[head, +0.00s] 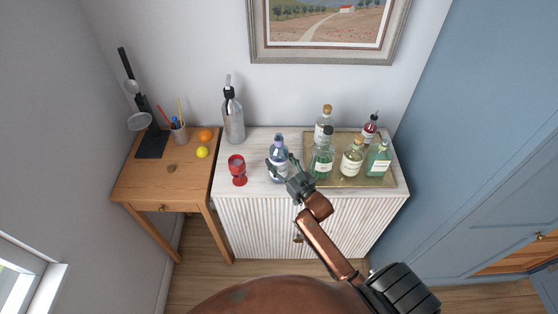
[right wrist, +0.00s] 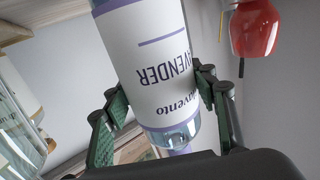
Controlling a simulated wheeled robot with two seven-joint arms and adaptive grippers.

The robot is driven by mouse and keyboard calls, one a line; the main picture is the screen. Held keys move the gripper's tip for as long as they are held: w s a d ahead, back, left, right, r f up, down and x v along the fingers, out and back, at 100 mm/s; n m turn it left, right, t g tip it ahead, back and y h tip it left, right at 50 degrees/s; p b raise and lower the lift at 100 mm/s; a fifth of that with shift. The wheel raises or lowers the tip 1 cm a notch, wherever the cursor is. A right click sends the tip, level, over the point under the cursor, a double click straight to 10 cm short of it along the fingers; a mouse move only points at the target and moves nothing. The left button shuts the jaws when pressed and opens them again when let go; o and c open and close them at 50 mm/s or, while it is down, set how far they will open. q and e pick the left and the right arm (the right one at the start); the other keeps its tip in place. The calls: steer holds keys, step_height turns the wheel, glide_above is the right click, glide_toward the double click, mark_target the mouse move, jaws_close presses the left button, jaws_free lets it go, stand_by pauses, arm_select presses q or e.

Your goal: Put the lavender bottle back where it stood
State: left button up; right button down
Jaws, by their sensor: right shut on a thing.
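The lavender bottle (head: 278,146) is clear with a white and purple label, and it stands roughly upright at the middle-left of the white cabinet top. A gold tray (head: 350,183) with several other bottles is just to the right. My left gripper is not in view.
A red goblet (head: 237,168) stands close left of the lavender bottle. A grey siphon bottle (head: 233,118) stands at the back left. On the tray, a green bottle (head: 322,163) is nearest my gripper. The tray's back middle has a bare patch.

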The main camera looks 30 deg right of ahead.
steer(key=c, duration=0.8)
jaws_free()
steer(key=shift+r, duration=0.1)
steer(key=s, duration=1.2)
steer(key=shift+d, duration=0.25)
